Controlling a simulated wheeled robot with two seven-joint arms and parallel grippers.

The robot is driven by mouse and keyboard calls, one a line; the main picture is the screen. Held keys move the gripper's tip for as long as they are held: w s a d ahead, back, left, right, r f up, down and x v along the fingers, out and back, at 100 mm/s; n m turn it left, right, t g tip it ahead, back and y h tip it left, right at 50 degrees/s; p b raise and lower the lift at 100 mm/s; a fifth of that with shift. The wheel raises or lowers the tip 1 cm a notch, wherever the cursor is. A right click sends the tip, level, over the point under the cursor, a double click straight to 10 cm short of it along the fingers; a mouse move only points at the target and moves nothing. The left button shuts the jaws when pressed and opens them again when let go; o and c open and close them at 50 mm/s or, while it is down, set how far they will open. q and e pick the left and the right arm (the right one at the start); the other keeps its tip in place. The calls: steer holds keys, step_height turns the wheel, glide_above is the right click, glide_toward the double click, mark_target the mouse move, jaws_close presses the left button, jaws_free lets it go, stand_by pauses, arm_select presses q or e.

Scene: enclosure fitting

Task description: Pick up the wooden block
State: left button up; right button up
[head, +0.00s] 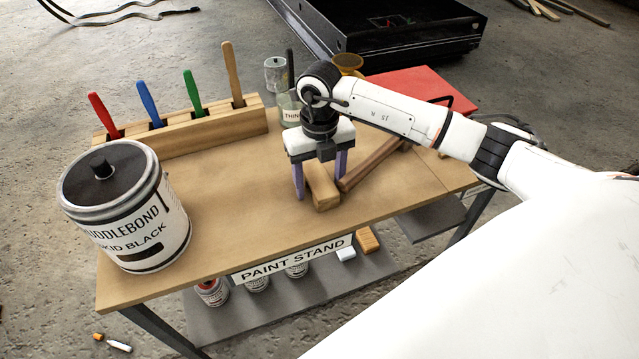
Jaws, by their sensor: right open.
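The wooden block (322,190) is a light brown oblong piece lying on the wooden table top, in the middle of the head view. My right gripper (319,190) points down over it with its two purple fingers apart, one on the left of the block and one on the right. The fingers are open, and I cannot tell whether either touches the block. The block's far end is hidden under the gripper body. My left gripper is not in view.
A darker wooden strip (368,166) lies just right of the block. A large paint can (140,222) stands at the left. A wooden rack (205,133) with coloured handles and a jar (290,112) are behind. The front middle of the table (240,225) is clear.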

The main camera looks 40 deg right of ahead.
steer(key=shift+c, duration=0.4)
steer(key=c, duration=1.1)
steer(key=shift+r, duration=0.15)
